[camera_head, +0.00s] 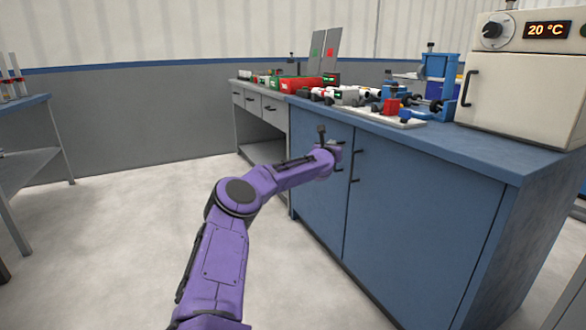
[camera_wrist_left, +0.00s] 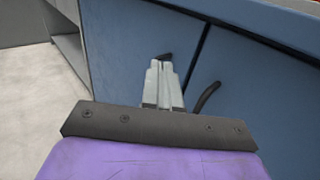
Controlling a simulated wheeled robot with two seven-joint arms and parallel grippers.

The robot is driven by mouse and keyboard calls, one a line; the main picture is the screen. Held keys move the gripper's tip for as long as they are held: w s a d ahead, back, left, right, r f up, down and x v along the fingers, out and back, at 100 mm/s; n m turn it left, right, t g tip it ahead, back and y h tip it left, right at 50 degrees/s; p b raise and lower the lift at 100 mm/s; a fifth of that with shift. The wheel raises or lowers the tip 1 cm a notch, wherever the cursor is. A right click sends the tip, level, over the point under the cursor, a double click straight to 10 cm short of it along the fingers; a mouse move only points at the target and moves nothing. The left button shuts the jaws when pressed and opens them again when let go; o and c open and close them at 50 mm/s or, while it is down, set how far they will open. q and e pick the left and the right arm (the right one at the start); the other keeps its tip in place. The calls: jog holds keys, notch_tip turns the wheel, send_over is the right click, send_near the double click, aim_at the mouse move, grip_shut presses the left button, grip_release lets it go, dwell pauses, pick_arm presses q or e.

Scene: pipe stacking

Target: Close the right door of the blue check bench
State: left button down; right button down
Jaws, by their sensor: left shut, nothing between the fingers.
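The blue check bench (camera_head: 470,158) stands at the right, with two blue doors on its front. The right door (camera_head: 415,220) looks flush with the front, with a thin dark seam on its left side; a very small gap cannot be ruled out. Its dark handle (camera_wrist_left: 205,97) shows right of the seam in the left wrist view. The left door (camera_head: 318,200) also looks closed. My left gripper (camera_head: 340,168) is in front of the doors near the seam. Its pale fingers (camera_wrist_left: 160,66) are together and empty; whether they touch the door is unclear. My right gripper is out of view.
A grey drawer bench (camera_head: 258,105) is behind to the left. A blue-topped table (camera_head: 25,101) stands far left. The pale floor (camera_head: 110,230) is clear.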

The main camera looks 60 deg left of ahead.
pick_arm(q)
jog(key=s+p, duration=0.6)
jog(key=s, duration=0.4)
jog(key=shift+s+a, duration=0.3)
jog(key=shift+a, duration=0.05)
